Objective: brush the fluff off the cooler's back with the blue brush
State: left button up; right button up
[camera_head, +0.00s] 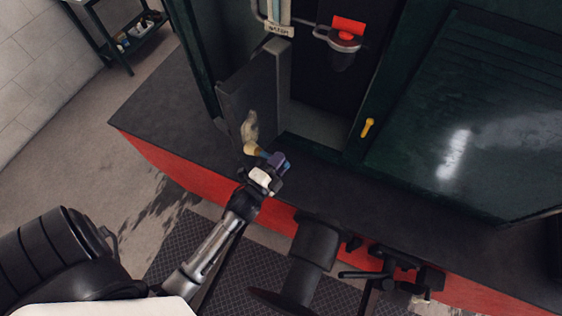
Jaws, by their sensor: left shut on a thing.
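My left gripper (271,170) is shut on the blue brush (264,153), close to the opening in the dark green tram body. The brush's pale yellow head (250,149) points up and left. A tan-grey patch, which looks like the fluff (250,126), is just above the head, on the lower part of a dark grey upright panel that looks like the cooler (262,82). I cannot tell whether the brush head touches the fluff. My right gripper is not in view.
A red-edged dark ledge (158,112) runs along the tram's side. A yellow handle (367,127) sits right of the opening, and a red-topped fitting (346,32) hangs above it. A dark coupling post and valves stand in front. A shelf (130,42) is at the upper left.

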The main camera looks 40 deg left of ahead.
pick_arm(q)
jog(key=shift+a, duration=0.2)
jog(key=shift+w, duration=0.15)
